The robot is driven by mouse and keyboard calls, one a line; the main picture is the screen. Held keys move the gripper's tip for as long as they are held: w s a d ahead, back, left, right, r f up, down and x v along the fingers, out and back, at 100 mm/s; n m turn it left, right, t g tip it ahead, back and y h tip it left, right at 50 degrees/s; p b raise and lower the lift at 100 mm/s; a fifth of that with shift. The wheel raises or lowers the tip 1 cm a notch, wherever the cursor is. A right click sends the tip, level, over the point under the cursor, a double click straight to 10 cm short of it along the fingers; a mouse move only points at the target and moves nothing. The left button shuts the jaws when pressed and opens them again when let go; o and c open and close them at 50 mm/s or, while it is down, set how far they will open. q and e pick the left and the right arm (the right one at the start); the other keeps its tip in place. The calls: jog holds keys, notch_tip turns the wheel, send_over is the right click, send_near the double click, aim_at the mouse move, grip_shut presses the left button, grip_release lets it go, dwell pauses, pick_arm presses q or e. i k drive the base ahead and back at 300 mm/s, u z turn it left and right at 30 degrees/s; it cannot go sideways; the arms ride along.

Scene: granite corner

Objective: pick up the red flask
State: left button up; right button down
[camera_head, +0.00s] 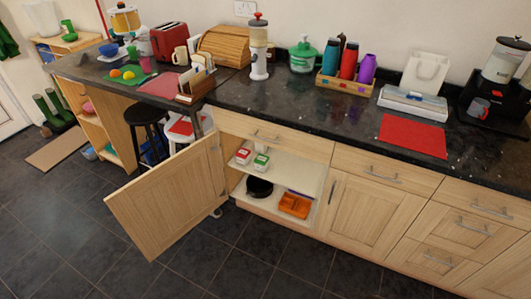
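The red flask (349,62) stands upright in a low wooden crate (343,87) on the dark granite counter, towards the back wall. A dark teal flask (331,57) stands to its left and a purple flask (367,70) to its right, both close beside it. The lower part of the red flask is hidden by the crate's front wall. Neither of my grippers is in view.
A red mat (413,135) lies right of the crate, near the counter's front edge. The counter in front of the crate is clear. A cupboard door (169,196) hangs open below.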

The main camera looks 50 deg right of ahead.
aim_at(350, 58)
jog(key=z, duration=2.2)
jog(key=i, duration=0.95)
jog(key=u, duration=1.1)
